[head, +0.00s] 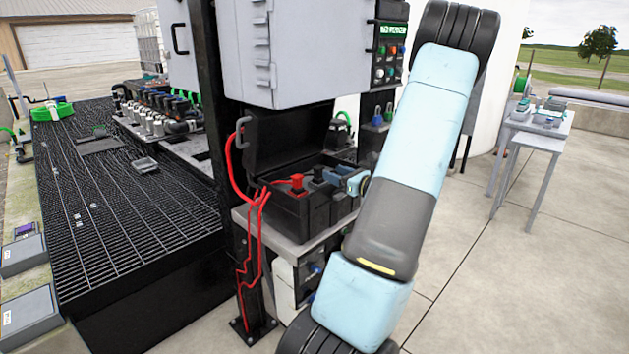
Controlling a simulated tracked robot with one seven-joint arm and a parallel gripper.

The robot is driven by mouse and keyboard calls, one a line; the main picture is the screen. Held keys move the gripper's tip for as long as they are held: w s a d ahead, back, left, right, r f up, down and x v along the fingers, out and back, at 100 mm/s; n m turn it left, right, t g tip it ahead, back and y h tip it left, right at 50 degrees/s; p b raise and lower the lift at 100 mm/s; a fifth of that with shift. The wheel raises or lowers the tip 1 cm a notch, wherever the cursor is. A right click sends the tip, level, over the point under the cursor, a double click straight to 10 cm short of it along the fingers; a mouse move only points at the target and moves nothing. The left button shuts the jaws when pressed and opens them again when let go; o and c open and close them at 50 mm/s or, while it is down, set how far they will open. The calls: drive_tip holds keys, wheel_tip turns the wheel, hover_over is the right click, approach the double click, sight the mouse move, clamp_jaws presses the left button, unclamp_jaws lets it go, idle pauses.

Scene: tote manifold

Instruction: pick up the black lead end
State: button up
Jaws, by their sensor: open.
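An open black battery box (292,218) stands on a grey shelf, its lid tilted up behind. A red clamp (297,183) with red cable sits on the left of its top. A small black piece (319,175) to its right may be the black lead end; it is too small to be sure. My gripper (333,178) reaches in from the right, low over the box and close to the black piece. Its jaws are open, small and partly hidden by my arm. I cannot tell whether it touches the black piece.
A grey cabinet (285,50) hangs above the box, beside a dark post (219,110). Red cables (262,235) hang down in front of the shelf (272,240). A black grating (120,205) lies at left. Concrete floor (490,280) is clear at right, before a table (543,122).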

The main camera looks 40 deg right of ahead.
sight(321, 169)
drive_tip(key=shift+w+a+f, duration=0.1)
drive_tip(key=shift+w+a, duration=0.05)
drive_tip(key=shift+w, duration=1.3)
drive_tip(key=shift+w+a+f, duration=0.1)
drive_tip(key=shift+w+a, duration=0.05)
drive_tip(key=shift+w, duration=1.25)
clamp_jaws()
